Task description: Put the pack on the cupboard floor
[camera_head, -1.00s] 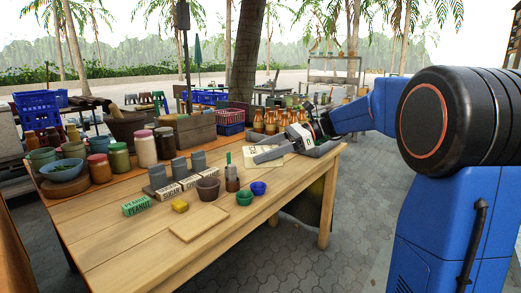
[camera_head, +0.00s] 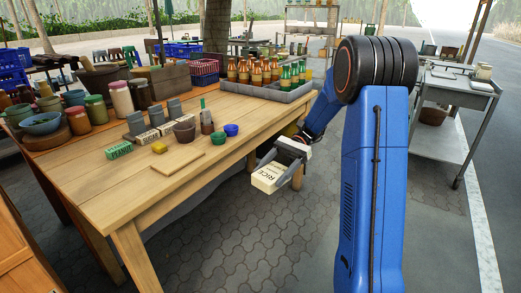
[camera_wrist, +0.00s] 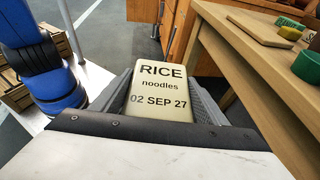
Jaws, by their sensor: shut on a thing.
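The pack (camera_head: 268,178) is a cream block printed "RICE noodles 02 SEP 27". My gripper (camera_head: 278,168) is shut on it, one grey finger along each side. In the head view they hang in the air in front of the table's right end, below the tabletop, over the paving. The wrist view shows the pack (camera_wrist: 160,88) between both fingers with its label face visible. The cupboard is probably the orange-brown wooden piece (camera_head: 22,250) at the lower left, cut by the frame edge. Wood with a dark handle (camera_wrist: 182,35) shows beyond the pack in the wrist view. The cupboard floor is hidden.
The wooden table (camera_head: 125,195) carries jars, a green peanut box (camera_head: 119,150), small bowls and a grey tray of bottles (camera_head: 290,92). A table leg stands close beside the pack. A grey metal trolley (camera_head: 450,130) stands right. The paving before the table is clear.

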